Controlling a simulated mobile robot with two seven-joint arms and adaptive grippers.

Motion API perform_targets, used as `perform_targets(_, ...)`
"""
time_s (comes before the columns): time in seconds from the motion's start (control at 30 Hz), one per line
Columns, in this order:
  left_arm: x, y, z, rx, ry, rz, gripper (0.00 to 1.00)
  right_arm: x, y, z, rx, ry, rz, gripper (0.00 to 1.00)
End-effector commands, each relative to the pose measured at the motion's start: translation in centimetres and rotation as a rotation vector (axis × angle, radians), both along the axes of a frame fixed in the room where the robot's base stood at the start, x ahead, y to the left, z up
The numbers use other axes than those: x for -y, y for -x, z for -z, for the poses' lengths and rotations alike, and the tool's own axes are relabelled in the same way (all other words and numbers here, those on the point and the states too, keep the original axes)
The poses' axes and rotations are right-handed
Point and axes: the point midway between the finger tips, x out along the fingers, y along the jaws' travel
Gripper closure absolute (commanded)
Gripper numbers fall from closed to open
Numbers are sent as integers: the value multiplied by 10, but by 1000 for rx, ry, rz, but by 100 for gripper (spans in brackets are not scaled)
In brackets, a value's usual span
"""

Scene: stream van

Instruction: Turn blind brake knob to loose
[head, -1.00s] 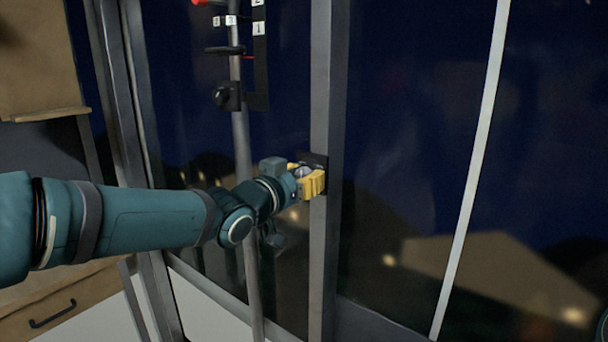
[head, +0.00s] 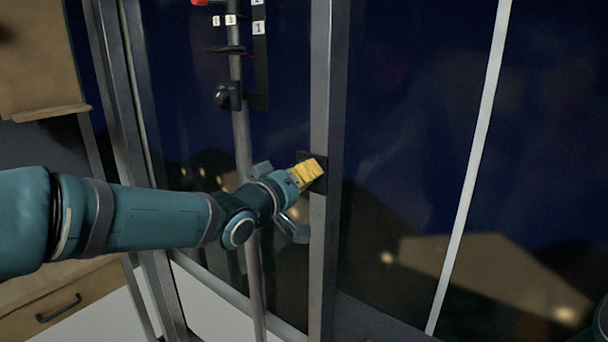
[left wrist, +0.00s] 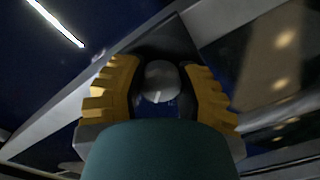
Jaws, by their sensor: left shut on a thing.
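The brake knob (left wrist: 162,80) is a round grey knob with a pale mark, seen in the left wrist view between my yellow fingers. Its dark mounting plate (head: 321,184) sits on the grey upright post in the head view, where my fingers hide the knob itself. My left gripper (head: 312,172) is at the plate and shut on the knob; it fills the left wrist view too (left wrist: 162,90), one finger on each side of the knob. My right gripper is not in view.
The grey window post (head: 323,260) runs upright beside dark glass. A thin pole (head: 243,150) with a black clamp knob (head: 222,95) and numbered tags stands left of the gripper, behind my arm. A wooden drawer (head: 65,305) is at lower left.

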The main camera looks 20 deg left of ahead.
Motion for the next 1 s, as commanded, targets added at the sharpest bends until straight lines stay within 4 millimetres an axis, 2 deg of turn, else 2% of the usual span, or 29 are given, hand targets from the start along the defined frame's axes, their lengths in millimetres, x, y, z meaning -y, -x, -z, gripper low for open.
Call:
perform_targets(0.3,0,0,-1,-25,74,-1,100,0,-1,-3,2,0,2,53)
perform_targets(0.73,0,0,-1,-26,79,-1,100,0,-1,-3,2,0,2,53)
perform_targets(0.77,0,0,-1,-26,79,-1,53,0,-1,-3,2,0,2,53)
perform_targets(0.8,0,0,-1,-26,79,-1,39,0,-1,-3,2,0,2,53)
perform_targets(0.83,0,0,-1,-27,79,0,32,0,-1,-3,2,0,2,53)
perform_targets(1.0,0,0,0,-27,79,0,32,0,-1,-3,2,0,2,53)
